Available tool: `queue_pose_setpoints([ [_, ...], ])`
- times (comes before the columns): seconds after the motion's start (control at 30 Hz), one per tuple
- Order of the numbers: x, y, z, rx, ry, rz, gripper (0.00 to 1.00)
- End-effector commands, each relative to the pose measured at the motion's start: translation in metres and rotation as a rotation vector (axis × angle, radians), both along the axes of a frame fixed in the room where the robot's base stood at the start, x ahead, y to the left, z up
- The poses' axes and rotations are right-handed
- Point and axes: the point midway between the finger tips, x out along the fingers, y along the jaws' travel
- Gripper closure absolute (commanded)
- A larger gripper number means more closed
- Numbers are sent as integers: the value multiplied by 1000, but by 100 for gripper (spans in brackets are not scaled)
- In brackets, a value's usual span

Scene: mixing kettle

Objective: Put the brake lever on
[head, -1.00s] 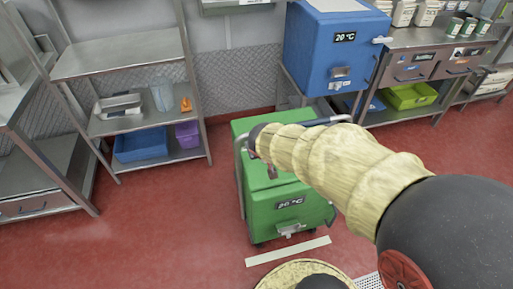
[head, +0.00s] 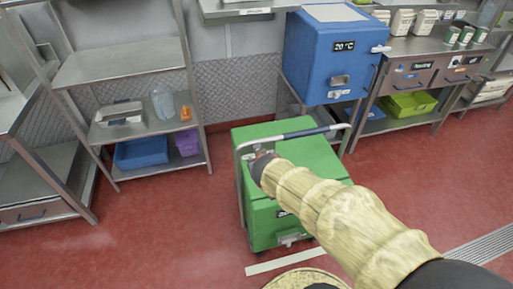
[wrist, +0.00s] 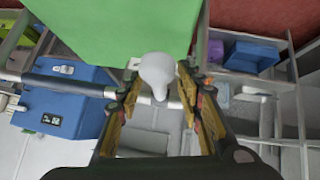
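The green wheeled box (head: 306,155) stands on the red floor, with a dark and silver push bar (head: 298,134) across its top. I cannot make out a brake lever surely. In the wrist view a pale grey rounded piece (wrist: 158,72), tapering to a point, shows between my fingers and in front of the bar (wrist: 75,88); it may be the lever. My gripper (head: 258,165) is at the left end of the bar, its tip small and partly hidden by my arm. In the wrist view my gripper (wrist: 160,100) is open, with a finger on each side of the grey piece; contact is unclear.
A blue box (head: 325,65) stands on a rack behind the green box. A metal shelf (head: 125,70) with a blue crate (head: 141,153) and a purple crate (head: 187,142) is at left. A counter with cartons (head: 402,22) is at right. Red floor is free left of the green box.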

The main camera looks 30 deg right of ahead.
Motion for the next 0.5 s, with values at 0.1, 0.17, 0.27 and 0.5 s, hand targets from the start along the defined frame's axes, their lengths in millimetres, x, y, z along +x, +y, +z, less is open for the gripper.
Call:
queue_pose_setpoints([
  [0.1,0,0,0,0,0,0,63],
  [0.17,-1,0,1,0,0,0,63],
  [0.27,-5,3,8,-1,-1,1,63],
  [0.5,-22,11,27,0,-2,2,63],
])
